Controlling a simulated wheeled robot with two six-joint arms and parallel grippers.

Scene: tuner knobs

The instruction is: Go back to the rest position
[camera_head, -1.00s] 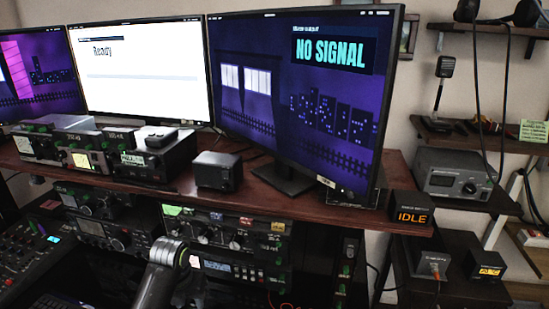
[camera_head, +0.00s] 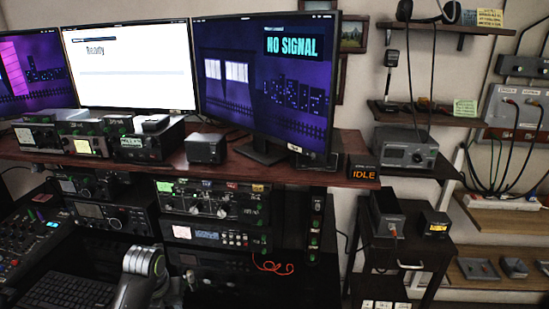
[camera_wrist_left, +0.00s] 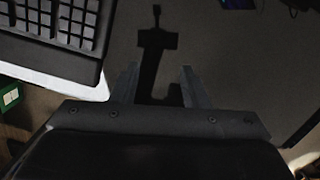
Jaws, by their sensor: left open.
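My left arm shows at the bottom of the head view, in front of the radio rack; its gripper is not clearly seen there. In the left wrist view my left gripper (camera_wrist_left: 158,85) is open, with its two fingers apart and nothing between them. It hangs over a dark desk surface (camera_wrist_left: 225,60), where a shadow lies between and beyond the fingers. The rack unit with several tuner knobs (camera_head: 212,203) stands behind my arm in the head view. My right gripper is in neither view.
A keyboard (camera_head: 62,290) lies left of my arm; it also shows in the left wrist view (camera_wrist_left: 55,28). A mixer (camera_head: 25,235) is at far left. Monitors (camera_head: 265,85) stand on the wooden shelf (camera_head: 290,172). A dark cart (camera_head: 405,250) stands at right.

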